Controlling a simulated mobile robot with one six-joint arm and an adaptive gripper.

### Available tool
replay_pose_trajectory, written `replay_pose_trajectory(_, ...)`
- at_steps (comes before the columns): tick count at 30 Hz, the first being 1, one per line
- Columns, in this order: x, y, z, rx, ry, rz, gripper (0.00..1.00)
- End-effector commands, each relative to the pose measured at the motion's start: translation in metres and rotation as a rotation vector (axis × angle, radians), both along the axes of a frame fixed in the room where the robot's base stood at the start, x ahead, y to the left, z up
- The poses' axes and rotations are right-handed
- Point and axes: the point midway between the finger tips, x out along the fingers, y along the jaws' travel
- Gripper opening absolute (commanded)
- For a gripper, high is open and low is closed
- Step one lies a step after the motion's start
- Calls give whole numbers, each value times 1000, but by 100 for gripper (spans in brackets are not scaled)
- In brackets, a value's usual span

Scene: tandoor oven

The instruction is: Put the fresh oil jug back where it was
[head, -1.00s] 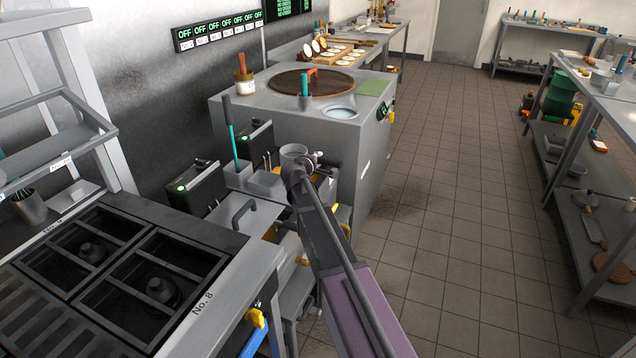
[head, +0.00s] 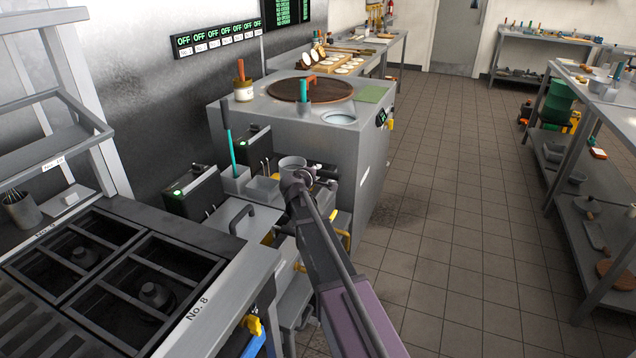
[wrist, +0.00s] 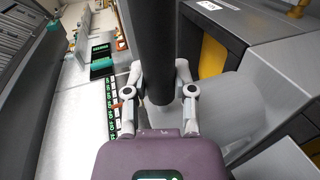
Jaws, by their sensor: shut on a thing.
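A grey, open-topped round vessel, which looks like the fresh oil jug (head: 292,162), stands upright at the end of my arm in the head view. My gripper (head: 299,181) is at its near side, beside the fryers and in front of the tandoor block. In the wrist view my gripper (wrist: 158,92) is shut on a dark upright bar, seemingly the jug's handle (wrist: 152,40). A pale grey rounded surface shows just right of the fingers there; I cannot tell if it is the jug. The jug's base is hidden.
The tandoor block (head: 345,150) stands close behind the jug. The No. 8 burner range (head: 150,290) is at front left. The tiled floor (head: 450,200) on the right is clear.

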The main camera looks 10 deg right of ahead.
Motion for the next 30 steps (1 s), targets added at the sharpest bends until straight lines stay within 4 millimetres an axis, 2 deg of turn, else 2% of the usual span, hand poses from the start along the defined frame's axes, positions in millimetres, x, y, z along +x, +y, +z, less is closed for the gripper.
replay_pose_trajectory(6,0,0,-20,0,-2,1,0)
replay_pose_trajectory(12,0,0,-31,0,-2,1,0)
replay_pose_trajectory(29,0,0,-35,0,-2,1,0)
replay_pose_trajectory(30,0,0,-35,0,0,0,40)
